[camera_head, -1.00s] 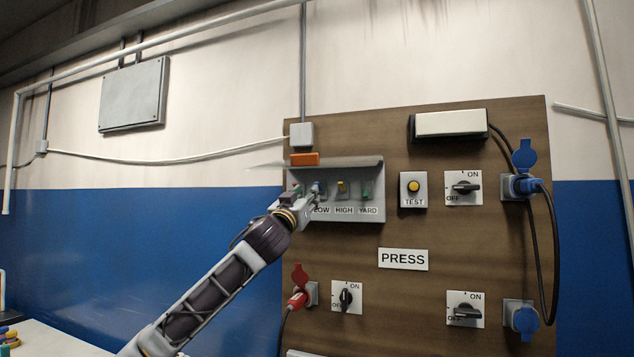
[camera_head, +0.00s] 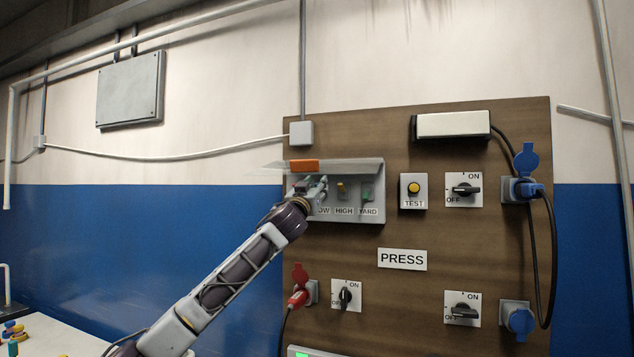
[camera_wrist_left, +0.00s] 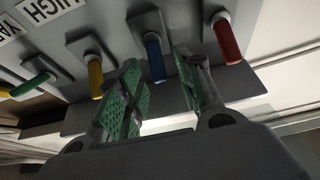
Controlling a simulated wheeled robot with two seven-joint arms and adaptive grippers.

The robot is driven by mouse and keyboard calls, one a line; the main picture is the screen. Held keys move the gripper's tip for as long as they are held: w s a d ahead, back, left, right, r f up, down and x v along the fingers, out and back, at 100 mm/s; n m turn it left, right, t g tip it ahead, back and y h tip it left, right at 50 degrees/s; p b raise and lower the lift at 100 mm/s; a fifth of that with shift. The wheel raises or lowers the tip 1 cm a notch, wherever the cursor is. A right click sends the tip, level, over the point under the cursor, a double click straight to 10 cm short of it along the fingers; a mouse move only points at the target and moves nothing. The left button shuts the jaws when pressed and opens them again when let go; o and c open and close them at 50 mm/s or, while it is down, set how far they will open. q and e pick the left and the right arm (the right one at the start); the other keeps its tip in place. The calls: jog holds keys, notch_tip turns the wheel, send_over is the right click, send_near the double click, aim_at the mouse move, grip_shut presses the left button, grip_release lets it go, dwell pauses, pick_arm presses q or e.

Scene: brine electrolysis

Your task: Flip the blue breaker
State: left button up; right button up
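The blue breaker (camera_wrist_left: 154,58) is a short blue lever on a dark grey mount, in the upper middle of the left wrist view. My left gripper (camera_wrist_left: 160,78) is open, with one green-padded finger on each side of the blue lever. I cannot tell whether either finger touches it. In the head view, my left gripper (camera_head: 312,186) is at the left part of the grey breaker box (camera_head: 376,213) and hides the blue lever. A red lever (camera_wrist_left: 227,38) is to the right of the fingers, and a yellow (camera_wrist_left: 95,78) and a green lever (camera_wrist_left: 30,86) are to the left. My right gripper is not in view.
The box's lid (camera_head: 350,166) projects above the levers, with an orange piece (camera_head: 304,166) on it. The wooden board (camera_head: 400,290) also carries a TEST button (camera_head: 414,188), rotary switches (camera_head: 463,190), a PRESS label (camera_head: 402,259) and plugged sockets (camera_head: 519,188).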

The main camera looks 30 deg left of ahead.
pick_arm(q)
jog(key=shift+w+a+r, duration=0.15)
jog(key=shift+w+r, duration=0.15)
jog(key=shift+w, duration=0.35)
grip_shut()
